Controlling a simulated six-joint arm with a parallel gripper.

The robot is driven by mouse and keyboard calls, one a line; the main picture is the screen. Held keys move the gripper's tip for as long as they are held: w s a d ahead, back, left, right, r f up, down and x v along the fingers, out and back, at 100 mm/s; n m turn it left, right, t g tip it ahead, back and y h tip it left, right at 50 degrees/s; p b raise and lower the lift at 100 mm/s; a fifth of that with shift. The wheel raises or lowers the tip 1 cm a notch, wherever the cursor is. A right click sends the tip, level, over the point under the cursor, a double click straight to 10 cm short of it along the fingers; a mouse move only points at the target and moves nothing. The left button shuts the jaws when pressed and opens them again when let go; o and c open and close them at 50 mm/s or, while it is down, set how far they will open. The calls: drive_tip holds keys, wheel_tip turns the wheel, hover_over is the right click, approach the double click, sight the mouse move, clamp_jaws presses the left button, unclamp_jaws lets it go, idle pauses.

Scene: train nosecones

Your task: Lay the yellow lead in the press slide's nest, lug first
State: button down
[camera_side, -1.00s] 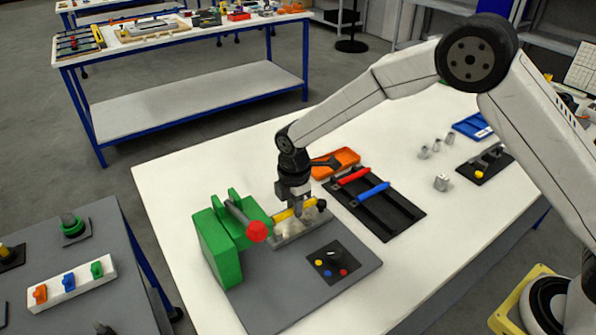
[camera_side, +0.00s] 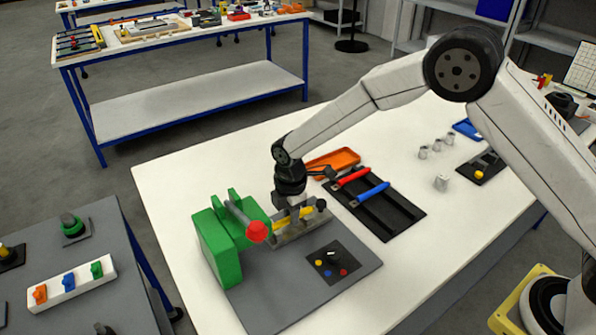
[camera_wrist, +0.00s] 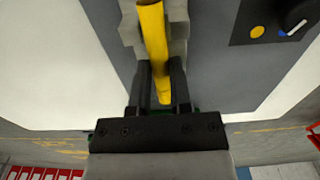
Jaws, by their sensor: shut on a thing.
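The yellow lead (camera_side: 285,216) lies along the grey metal press slide (camera_side: 300,229), beside the green press (camera_side: 217,247) with its red-knobbed lever (camera_side: 257,232). My gripper (camera_side: 283,208) is down at the slide, behind the lead's left part. In the wrist view my gripper (camera_wrist: 163,85) is shut on the yellow lead (camera_wrist: 153,35), which runs lengthwise between the fingers and on over the slide (camera_wrist: 178,35). The lug and how deep the lead sits in the nest cannot be made out.
A black rack (camera_side: 400,225) holds a red lead (camera_side: 354,175) and a blue lead (camera_side: 373,193). An orange tray (camera_side: 333,161) stands behind it. A dial panel (camera_side: 333,262) sits on the grey base plate. The white table's front right is clear.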

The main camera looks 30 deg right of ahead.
drive_tip(key=shift+f, duration=0.2)
idle(0.6)
drive_tip(key=shift+c, duration=2.3)
unclamp_jaws()
drive_tip(key=shift+r, duration=0.15)
drive_tip(key=shift+r, duration=3.8)
drive_tip(key=shift+s+d+r+m, duration=0.15)
drive_tip(key=shift+d+m, duration=0.15)
drive_tip(key=shift+d, duration=0.1)
drive_tip(key=s+d+r+m+t, duration=0.1)
drive_tip(key=s+d+m, duration=0.7)
drive_tip(key=s, duration=0.2)
drive_tip(key=s+d+r+m+t, duration=0.1)
drive_tip(key=s+d+m, duration=0.7)
drive_tip(key=s+m, duration=0.1)
drive_tip(key=shift+s+t, duration=0.3)
drive_tip(key=shift+s, duration=0.5)
